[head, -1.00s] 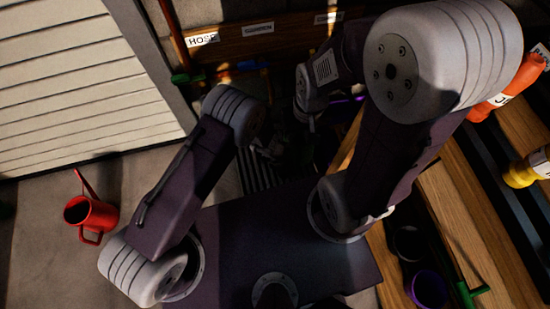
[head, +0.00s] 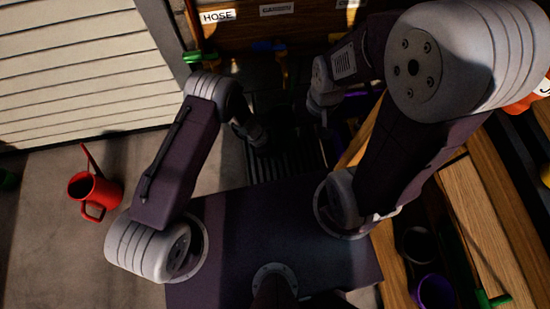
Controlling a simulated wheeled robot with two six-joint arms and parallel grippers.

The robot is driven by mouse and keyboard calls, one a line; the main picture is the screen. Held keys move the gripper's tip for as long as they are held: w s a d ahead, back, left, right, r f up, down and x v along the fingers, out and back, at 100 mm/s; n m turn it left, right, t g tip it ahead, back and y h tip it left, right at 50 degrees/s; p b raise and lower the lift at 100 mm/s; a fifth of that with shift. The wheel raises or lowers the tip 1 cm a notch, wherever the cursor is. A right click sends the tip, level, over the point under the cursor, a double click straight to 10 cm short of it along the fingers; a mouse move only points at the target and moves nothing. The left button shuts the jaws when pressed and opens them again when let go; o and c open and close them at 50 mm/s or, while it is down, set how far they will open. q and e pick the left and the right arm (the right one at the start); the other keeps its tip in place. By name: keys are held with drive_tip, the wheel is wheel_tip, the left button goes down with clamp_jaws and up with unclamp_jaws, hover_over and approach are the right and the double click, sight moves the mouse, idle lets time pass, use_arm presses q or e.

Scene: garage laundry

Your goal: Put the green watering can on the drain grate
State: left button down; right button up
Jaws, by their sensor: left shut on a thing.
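The drain grate (head: 288,166) is a dark slatted panel in the floor just beyond my base, in deep shadow. My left gripper (head: 260,141) points down over the grate's left part. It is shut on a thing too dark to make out. I cannot clearly see a green watering can; shadow and my arm hide much of that area. My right gripper (head: 323,118) hangs at the right of the grate, mostly dark, and its fingers cannot be read.
A red watering can (head: 95,190) stands on the concrete floor at left, by a pale slatted door (head: 75,75). A wooden board with labels, one reading HOSE (head: 217,16), is at the back. Wooden shelving (head: 470,210) with a purple pot (head: 434,291) lines the right.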

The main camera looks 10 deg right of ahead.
use_arm(q)
wheel_tip(320, 180, down, 4)
drive_tip(key=b, duration=0.3)
drive_tip(key=shift+f, duration=0.2)
drive_tip(key=shift+r, duration=0.25)
drive_tip(key=shift+f, duration=0.2)
drive_tip(key=c, duration=1.4)
unclamp_jaws()
drive_tip(key=p+v, duration=0.7)
drive_tip(key=v, duration=0.5)
drive_tip(key=shift+r, duration=0.25)
